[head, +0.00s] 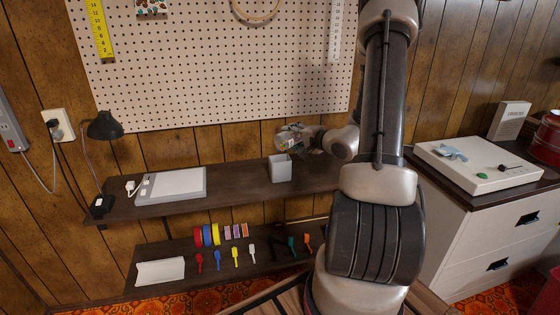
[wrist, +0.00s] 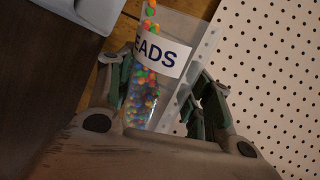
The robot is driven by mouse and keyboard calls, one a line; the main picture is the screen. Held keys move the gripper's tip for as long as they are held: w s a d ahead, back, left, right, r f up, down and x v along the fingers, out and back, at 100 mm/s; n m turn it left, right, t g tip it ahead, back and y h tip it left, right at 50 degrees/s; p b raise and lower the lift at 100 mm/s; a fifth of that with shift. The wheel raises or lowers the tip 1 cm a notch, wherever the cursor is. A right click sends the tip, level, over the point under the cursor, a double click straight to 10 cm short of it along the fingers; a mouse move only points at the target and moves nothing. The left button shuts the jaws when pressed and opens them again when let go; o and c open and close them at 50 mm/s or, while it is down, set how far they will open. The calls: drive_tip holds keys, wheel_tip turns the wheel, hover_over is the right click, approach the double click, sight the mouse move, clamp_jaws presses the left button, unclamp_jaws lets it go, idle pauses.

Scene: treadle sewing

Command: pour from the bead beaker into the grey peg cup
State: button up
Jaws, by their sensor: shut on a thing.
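The bead beaker (wrist: 150,85) is clear, with a white "BEADS" label and many coloured beads inside. My gripper (wrist: 166,108) is shut around it. The beads stretch from its base along one side toward the mouth, so it looks tilted. In the head view the beaker (head: 288,134) is small, held just above the grey peg cup (head: 280,170). That cup is square and open-topped and stands upright on the upper shelf. A pale grey shape at the top left of the wrist view is probably the cup. I cannot tell whether beads are falling, and the cup's inside is hidden.
The dark upper shelf (head: 235,192) also holds a flat light-grey board (head: 172,185) and a black lamp (head: 104,126) to the left. A perforated pegboard (head: 220,75) is close behind. Tape rolls and coloured scoops lie on the lower shelf. A white machine (head: 480,165) stands right.

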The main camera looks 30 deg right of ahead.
drive_tip(key=shift+a+r+n, duration=0.4)
drive_tip(key=shift+r+n, duration=0.1)
drive_tip(key=shift+n, duration=0.4)
idle(2.7)
